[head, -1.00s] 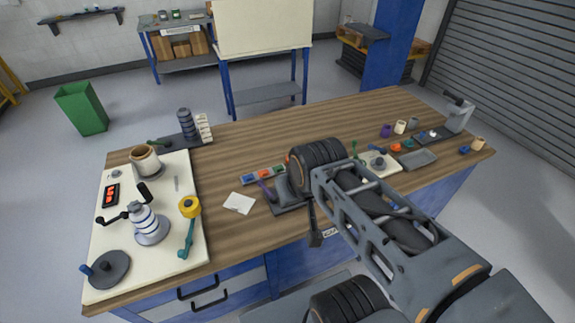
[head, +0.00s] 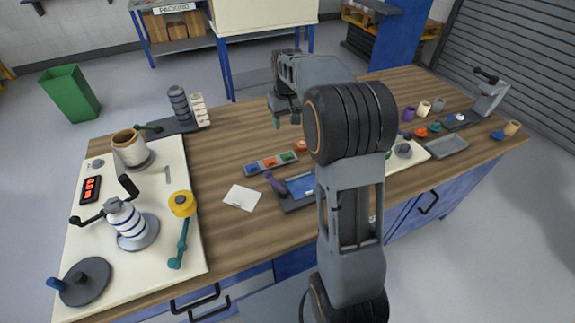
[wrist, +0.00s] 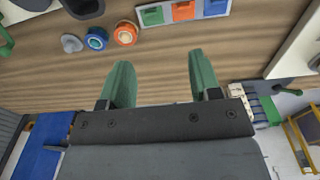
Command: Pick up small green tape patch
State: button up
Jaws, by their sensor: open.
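The small green tape patch (head: 288,157) lies in the right end of a narrow grey tray (head: 259,169) on the wooden bench. In the wrist view the green patch (wrist: 152,16) is at the top, left of an orange-red patch (wrist: 183,11) and a blue patch (wrist: 215,7). My gripper (head: 285,119) is over the bench, farther back than the tray. It is open and empty. In the wrist view its two green fingers (wrist: 160,70) are spread over bare wood, apart from the tray.
Orange and blue rolls (wrist: 125,33) and a grey knob-like piece (wrist: 71,43) lie beside the tray. A dark tray with a blue sheet (head: 301,187) and a white card (head: 241,197) are in front. A cream board (head: 190,245) with tools fills the left.

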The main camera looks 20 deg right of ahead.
jog(key=w+d+f+b, duration=0.1)
jog(key=w+d+f, duration=0.15)
jog(key=f, duration=0.35)
send_over(289, 157)
jog(key=shift+g, duration=0.4)
notch_tip(289, 157, down, 8)
jog(key=shift+r, duration=0.1)
jog(key=shift+f, duration=3.25)
jog(key=shift+c, duration=0.3)
jog(key=c, duration=0.8)
